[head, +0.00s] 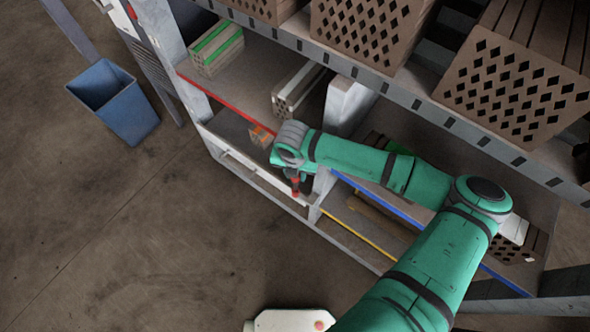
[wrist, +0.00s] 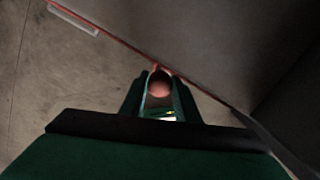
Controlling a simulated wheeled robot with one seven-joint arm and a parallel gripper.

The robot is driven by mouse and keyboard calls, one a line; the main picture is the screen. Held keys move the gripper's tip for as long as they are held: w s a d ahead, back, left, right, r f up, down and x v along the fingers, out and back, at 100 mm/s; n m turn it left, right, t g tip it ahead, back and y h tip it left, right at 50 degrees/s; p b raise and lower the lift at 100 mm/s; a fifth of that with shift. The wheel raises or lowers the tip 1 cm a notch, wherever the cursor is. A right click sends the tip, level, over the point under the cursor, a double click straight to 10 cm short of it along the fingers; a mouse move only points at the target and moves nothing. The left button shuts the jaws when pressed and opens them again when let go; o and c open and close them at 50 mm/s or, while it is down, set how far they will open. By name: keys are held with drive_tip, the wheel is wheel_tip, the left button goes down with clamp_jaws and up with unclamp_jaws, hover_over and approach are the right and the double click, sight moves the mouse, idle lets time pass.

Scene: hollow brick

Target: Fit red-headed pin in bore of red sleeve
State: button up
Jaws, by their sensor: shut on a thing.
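My gripper (head: 293,176) is at the end of my green arm, low at the front of the shelf unit. It is shut on the red-headed pin (head: 295,187), whose red part shows just below the jaws. In the wrist view the pin's round, dull red head (wrist: 160,86) sits between the two green fingers of my gripper (wrist: 160,92). The shank is not clear to see. I cannot make out the red sleeve or its bore with certainty; my gripper and arm cover part of the shelf front.
The shelf unit has a red-edged shelf (head: 226,96) and a blue-edged shelf (head: 378,194). Hollow bricks (head: 370,32) fill the upper level. A small orange-brown block (head: 260,136) lies close behind my gripper. A blue bin (head: 118,103) stands at left on open floor.

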sight(296, 183)
drive_tip(key=shift+f, duration=3.35)
idle(1.8)
drive_tip(key=o, duration=1.2)
